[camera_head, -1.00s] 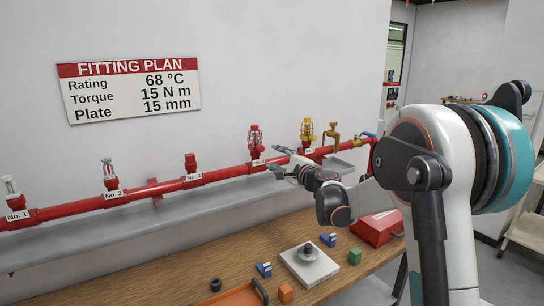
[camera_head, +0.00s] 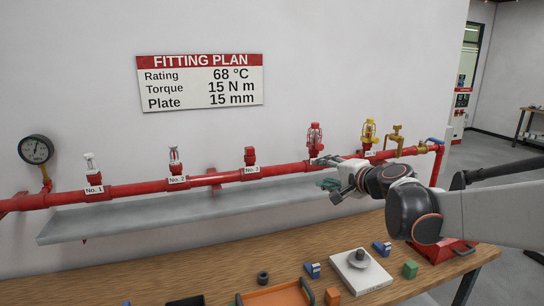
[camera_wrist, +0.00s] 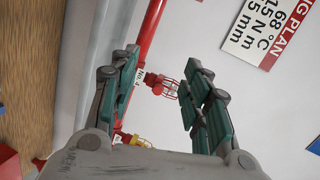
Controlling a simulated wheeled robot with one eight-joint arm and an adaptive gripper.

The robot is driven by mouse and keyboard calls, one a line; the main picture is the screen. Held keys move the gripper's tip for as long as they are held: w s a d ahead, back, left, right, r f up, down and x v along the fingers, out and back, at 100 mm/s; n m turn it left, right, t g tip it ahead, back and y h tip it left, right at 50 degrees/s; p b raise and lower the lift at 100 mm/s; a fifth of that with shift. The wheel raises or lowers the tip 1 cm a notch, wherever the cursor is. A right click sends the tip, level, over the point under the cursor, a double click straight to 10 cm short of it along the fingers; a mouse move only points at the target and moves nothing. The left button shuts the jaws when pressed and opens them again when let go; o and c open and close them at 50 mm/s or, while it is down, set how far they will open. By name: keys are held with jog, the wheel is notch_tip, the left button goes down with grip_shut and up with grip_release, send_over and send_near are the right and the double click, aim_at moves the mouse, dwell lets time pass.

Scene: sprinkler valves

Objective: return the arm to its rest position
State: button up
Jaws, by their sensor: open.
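My gripper (camera_head: 328,172) is in front of the red pipe, near the red caged fitting (camera_head: 315,138), with my arm reaching in from the right. In the wrist view my gripper (camera_wrist: 160,95) shows its two green-padded fingers wide apart with nothing held between them. The red caged fitting (camera_wrist: 161,84) and its No. 4 label (camera_wrist: 126,78) show beyond the gap between the fingers. I cannot tell from these views how far the fingers are from the pipe.
The red pipe (camera_head: 135,189) carries several fittings, with a gauge (camera_head: 36,150) at left and a yellow caged fitting (camera_head: 369,131) at right. A grey shelf (camera_head: 130,218) runs below. The wooden table (camera_head: 220,268) holds a white scale-like plate (camera_head: 361,277), coloured blocks and an orange tray (camera_head: 275,297).

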jog(key=s+a+f+n+g+h+b, duration=0.1)
jog(key=s+f+n+g, duration=0.2)
jog(key=s, duration=0.7)
jog(key=s+a+f+n+g+h+b, duration=0.1)
jog(key=s+f+n, duration=0.3)
jog(key=s, duration=0.7)
jog(key=s+d+f+n+g+h, duration=0.1)
jog(key=s+d+f+n+h, duration=0.1)
jog(key=s+f, duration=0.3)
jog(key=s+d+f+n+g+h+b, duration=0.1)
jog(key=s+d+f+n+h, duration=0.1)
jog(key=s, duration=0.9)
notch_tip(320, 180, down, 3)
jog(key=shift+d+r+h, duration=0.1)
jog(key=shift+d+h, duration=0.2)
jog(key=shift+d, duration=0.6)
